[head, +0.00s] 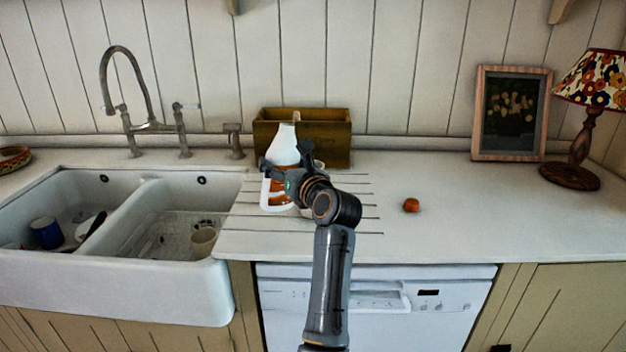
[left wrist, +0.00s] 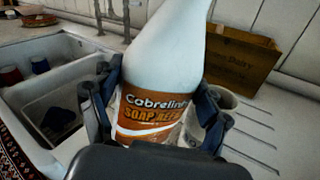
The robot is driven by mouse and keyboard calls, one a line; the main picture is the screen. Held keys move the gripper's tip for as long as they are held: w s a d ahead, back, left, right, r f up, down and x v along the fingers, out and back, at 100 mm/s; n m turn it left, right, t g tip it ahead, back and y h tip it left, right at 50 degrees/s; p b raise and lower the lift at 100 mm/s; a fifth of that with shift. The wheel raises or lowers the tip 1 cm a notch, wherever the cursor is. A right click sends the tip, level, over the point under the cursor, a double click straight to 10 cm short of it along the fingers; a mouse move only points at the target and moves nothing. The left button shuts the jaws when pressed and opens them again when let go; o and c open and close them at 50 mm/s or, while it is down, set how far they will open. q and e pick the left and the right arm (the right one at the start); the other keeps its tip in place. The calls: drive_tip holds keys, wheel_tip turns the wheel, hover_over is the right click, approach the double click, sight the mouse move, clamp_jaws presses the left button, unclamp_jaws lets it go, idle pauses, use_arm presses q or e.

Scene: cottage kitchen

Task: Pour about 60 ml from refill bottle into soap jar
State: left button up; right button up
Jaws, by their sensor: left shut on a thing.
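The refill bottle (head: 285,144) is white with a brown-orange label and stands upright over the grooved drainboard. I cannot tell whether its base touches the surface. My left gripper (head: 284,174) is shut around its labelled middle. In the left wrist view, the two fingers (left wrist: 157,112) press on both sides of the bottle (left wrist: 165,58), whose label reads soap refill. A pale round vessel (left wrist: 226,98), probably the soap jar, stands just right of the bottle, partly hidden by a finger. In the head view it is mostly hidden behind my gripper. My right gripper is not in view.
A wooden crate (head: 340,141) stands behind the bottle. The double sink (head: 120,215) with mugs and a tall tap (head: 150,125) is at left. An orange-red round item (head: 411,205) lies on the counter at right. A picture frame (head: 510,113) and lamp (head: 583,130) stand farther right.

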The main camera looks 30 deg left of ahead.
sight(286, 149)
use_arm(q)
drive_tip(key=shift+w+r+n, duration=0.1)
drive_tip(key=shift+r+n, duration=1)
drive_tip(key=shift+r, duration=1)
